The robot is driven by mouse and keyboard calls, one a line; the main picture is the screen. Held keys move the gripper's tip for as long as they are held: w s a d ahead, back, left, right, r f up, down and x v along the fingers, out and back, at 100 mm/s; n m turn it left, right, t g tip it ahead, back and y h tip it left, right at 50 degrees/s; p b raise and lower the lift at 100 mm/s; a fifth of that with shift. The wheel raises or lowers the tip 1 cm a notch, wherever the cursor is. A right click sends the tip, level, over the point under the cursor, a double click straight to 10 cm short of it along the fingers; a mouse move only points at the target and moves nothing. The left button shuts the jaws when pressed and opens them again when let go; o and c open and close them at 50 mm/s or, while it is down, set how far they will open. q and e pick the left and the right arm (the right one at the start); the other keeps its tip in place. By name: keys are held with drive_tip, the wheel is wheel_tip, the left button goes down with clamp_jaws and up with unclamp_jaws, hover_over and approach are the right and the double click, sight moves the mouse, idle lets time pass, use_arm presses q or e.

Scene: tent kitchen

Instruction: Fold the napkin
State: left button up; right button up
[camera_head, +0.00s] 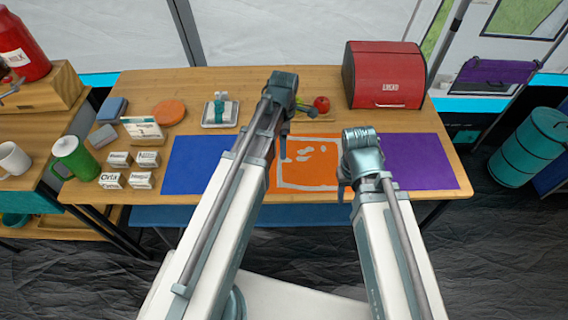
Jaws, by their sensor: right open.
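An orange cloth panel (300,182) with a white outline and white marks lies flat at the middle front of the table, between a blue and a purple panel. I take it for the napkin, but cannot tell for sure. My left gripper (284,148) points down over its left part, and its jaw opening is hard to make out. My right gripper (343,188) is open and empty near its right edge. My arms hide parts of the cloth. I cannot tell whether either gripper touches it.
The blue panel (190,168) and purple panel (425,165) lie beside it. A red bread box (385,75) stands at the back right, a red apple (321,103) behind the cloth.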

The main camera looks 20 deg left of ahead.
use_arm(q)
wheel_tip(320, 180, down, 7)
drive_tip(key=b, duration=0.6)
drive_tip(key=shift+f, duration=0.2)
clamp_jaws()
idle(0.7)
